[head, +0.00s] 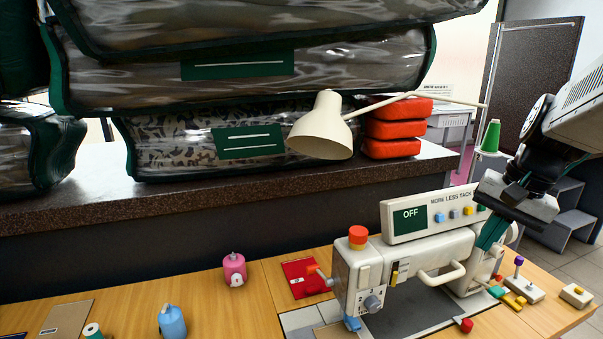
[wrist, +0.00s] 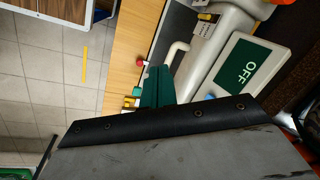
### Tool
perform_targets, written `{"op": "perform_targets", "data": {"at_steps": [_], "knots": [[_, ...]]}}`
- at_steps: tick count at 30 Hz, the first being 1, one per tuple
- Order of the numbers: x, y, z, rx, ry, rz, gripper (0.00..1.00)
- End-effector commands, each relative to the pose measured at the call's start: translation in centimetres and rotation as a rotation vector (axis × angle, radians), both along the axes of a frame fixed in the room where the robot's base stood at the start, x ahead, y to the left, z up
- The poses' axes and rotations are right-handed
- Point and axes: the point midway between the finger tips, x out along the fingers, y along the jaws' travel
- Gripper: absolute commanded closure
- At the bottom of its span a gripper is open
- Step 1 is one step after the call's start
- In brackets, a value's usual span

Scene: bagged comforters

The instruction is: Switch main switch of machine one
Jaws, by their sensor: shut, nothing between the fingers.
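A cream sewing machine (head: 420,255) stands on the wooden table. Its panel (head: 436,214) has a green screen reading OFF, a label "MORE LESS TACK" and several coloured buttons; the screen also shows in the wrist view (wrist: 249,68). A black and yellow switch (head: 395,273) sits on the machine's front; which control is the main switch I cannot tell for sure. My gripper (head: 485,245), with teal fingers, is shut and empty at the panel's right end, by the machine's right column. The fingers also show in the wrist view (wrist: 157,72); whether they touch the machine is unclear.
A cream lamp (head: 322,128) leans over the dark ledge (head: 90,212) with bagged comforters (head: 240,80) and red bundles (head: 395,128). A green thread cone (head: 490,136) stands behind the panel.

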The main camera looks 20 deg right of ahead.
Motion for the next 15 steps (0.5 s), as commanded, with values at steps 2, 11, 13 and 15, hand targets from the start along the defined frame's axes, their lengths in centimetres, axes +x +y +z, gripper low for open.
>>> {"op": "perform_targets", "data": {"at_steps": [2, 11, 13, 15], "knots": [[0.1, -3.5, 0.3, 0.028, -0.035, -0.127, 1.0], [-0.6, -16.5, 2.2, 0.094, -0.224, -0.552, 1.0], [-0.8, -19.3, 2.9, 0.099, -0.278, -0.631, 1.0], [-0.1, -21.5, 4.2, 0.102, -0.342, -0.694, 1.0]]}}
